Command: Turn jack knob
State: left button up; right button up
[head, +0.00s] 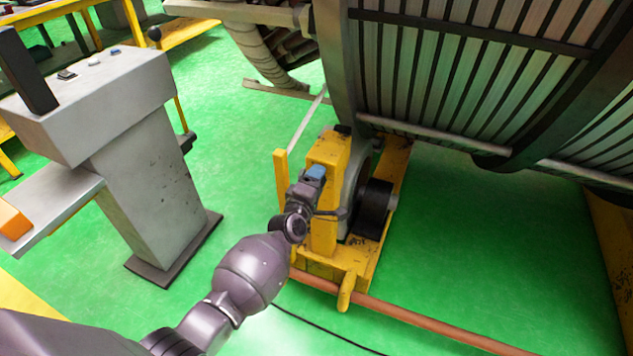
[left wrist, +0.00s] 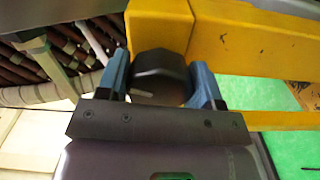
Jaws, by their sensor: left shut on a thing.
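The jack is a yellow stand (head: 328,160) on the green floor below the large stator. Its dark round knob (left wrist: 158,76) shows in the left wrist view, against the end of a yellow beam (left wrist: 160,25). My left gripper (head: 316,174) is at the upper part of the yellow stand in the head view. In the left wrist view the two blue fingertips of my left gripper (left wrist: 160,82) stand on either side of the knob, shut on it. In the head view the knob is hidden by the gripper. My right gripper is not in view.
The large slatted stator (head: 460,70) hangs over the jack at upper right. A grey control console (head: 140,150) stands on the left. A brown pipe (head: 430,325) runs along the floor in front of the jack. Green floor is open at right.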

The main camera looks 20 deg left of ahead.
pick_arm(q)
jog(key=shift+n+b, duration=0.3)
jog(key=shift+n, duration=1.4)
jog(key=o, duration=0.9)
jog(key=shift+o, duration=0.2)
jog(key=s+p, duration=0.2)
jog(key=s, duration=0.8)
jog(key=shift+s+a, duration=0.2)
jog(key=shift+s, duration=0.2)
